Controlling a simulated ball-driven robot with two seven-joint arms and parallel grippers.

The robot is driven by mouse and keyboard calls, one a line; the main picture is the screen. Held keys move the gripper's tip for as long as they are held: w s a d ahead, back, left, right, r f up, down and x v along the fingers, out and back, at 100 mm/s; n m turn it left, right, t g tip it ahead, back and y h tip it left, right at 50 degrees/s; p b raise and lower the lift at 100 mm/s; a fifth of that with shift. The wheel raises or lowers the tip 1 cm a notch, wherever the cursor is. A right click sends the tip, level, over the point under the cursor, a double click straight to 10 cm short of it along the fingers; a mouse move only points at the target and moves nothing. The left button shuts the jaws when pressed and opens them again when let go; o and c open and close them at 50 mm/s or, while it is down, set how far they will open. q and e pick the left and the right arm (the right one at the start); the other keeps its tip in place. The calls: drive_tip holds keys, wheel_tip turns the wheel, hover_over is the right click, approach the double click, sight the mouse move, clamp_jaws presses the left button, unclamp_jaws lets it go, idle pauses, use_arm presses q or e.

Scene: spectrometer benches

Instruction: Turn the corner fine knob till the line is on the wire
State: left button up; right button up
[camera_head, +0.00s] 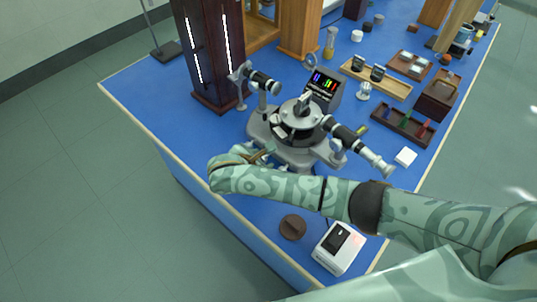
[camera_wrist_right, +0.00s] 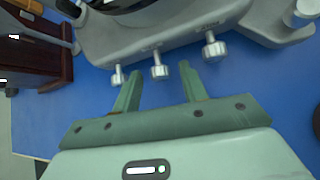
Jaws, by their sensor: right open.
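The spectrometer (camera_head: 290,130) stands on the blue bench, with a round central table and two black-and-silver tubes. A small dark display (camera_head: 323,84) behind it shows coloured lines; whether a line lies on the wire is too small to tell. My right gripper (camera_head: 264,154) is at the near edge of its grey base. In the right wrist view the gripper (camera_wrist_right: 160,72) is open and empty. A silver knob (camera_wrist_right: 158,66) lies between its fingertips, not gripped. Other knobs show at left (camera_wrist_right: 118,76) and right (camera_wrist_right: 213,46). I cannot tell which is the corner fine knob. My left gripper is out of view.
A dark wooden cabinet (camera_head: 209,50) with bright slits stands behind left. A white device (camera_head: 339,248) and a brown round piece (camera_head: 293,227) lie at the near side. A wooden tray (camera_head: 376,78) and a dark rack (camera_head: 403,125) are at right. The bench's left front corner is clear.

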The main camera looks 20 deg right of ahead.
drive_tip(key=shift+c, duration=0.3)
clamp_jaws()
drive_tip(key=shift+d, duration=0.1)
drive_tip(key=shift+s+r+m+t+p, duration=0.15)
drive_tip(key=shift+m+t+p, duration=0.25)
drive_tip(key=shift+p, duration=0.55)
drive_tip(key=shift+s+d+t+y+p, duration=0.1)
drive_tip(key=shift+t+y+p, duration=0.3)
drive_tip(key=shift+t+p, duration=0.15)
drive_tip(key=shift+f+m+t+y, duration=0.3)
drive_tip(key=shift+m+t, duration=0.1)
drive_tip(key=shift+t, duration=0.05)
drive_tip(key=shift+s+f+m+t, duration=0.15)
drive_tip(key=shift+m+t, duration=0.25)
drive_tip(key=shift+t, duration=0.2)
